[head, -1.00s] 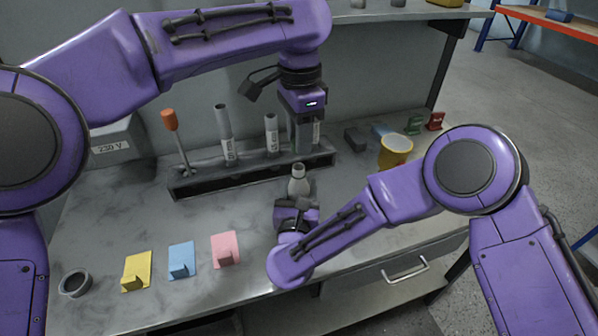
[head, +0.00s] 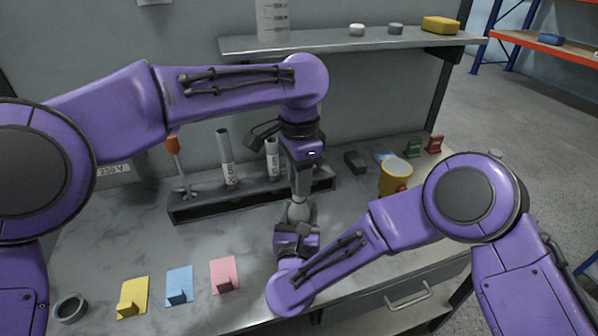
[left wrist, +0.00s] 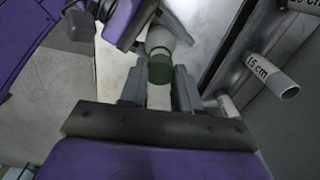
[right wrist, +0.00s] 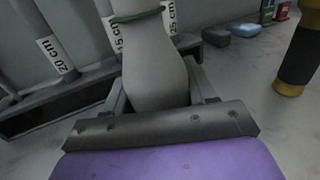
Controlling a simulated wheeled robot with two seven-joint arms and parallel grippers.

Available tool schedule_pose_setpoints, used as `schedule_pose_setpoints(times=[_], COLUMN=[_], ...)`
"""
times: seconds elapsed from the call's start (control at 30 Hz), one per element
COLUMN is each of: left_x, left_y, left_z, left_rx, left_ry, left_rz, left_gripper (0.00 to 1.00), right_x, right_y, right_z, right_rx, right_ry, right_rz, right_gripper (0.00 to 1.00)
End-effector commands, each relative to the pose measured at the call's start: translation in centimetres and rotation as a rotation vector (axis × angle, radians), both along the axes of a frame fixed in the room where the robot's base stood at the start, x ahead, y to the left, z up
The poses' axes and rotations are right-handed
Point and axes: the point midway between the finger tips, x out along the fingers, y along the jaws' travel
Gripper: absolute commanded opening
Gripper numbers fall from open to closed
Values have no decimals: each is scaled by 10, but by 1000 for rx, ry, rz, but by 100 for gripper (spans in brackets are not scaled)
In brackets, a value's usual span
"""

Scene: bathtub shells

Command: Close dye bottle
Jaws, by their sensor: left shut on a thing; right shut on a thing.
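The dye bottle (head: 299,212) is a pale grey, round-shouldered bottle above the worktop. In the right wrist view the bottle (right wrist: 154,68) stands between the fingers of my right gripper (head: 297,228), which is shut on it. My left gripper (head: 300,193) points down from above, directly over the bottle. In the left wrist view it is shut on a dark green cap (left wrist: 160,68), which lines up with the bottle (left wrist: 166,36). A green rim (right wrist: 137,15) shows at the bottle's neck in the right wrist view. Whether the cap is fully seated is unclear.
A grey rack (head: 205,207) with labelled tubes (head: 225,150) and an orange-handled tool (head: 174,155) stands behind left. A yellow cup (head: 394,178) is to the right. Yellow (head: 132,296), blue (head: 179,286) and pink (head: 224,274) holders line the front left. A shelf (head: 350,42) hangs above.

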Motion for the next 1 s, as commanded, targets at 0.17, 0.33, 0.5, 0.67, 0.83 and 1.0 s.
schedule_pose_setpoints(times=[0.17, 0.33, 0.5, 0.67, 0.83, 1.0], left_x=[0, 0, 0, 0, 0, 0], left_y=[0, 0, 0, 0, 0, 0], left_z=[-3, -3, -3, -5, -9, -12], left_rx=[-1, -1, -1, 0, 1, 0], left_ry=[-1, -1, -1, -1, -1, -1], left_rz=[0, 0, 0, 0, 0, 1], left_gripper=[4, 4, 4, 4, 4, 4], right_x=[0, 0, 0, 0, 0, 0], right_y=[0, 0, 0, 0, 0, 0], right_z=[0, 0, 0, 0, 0, 0], right_rx=[0, 0, 0, 0, 0, 0], right_ry=[0, 0, 0, 0, 0, 0], right_rz=[0, 0, 0, 0, 0, 0], right_gripper=[1, 1, 1, 1, 1, 1])
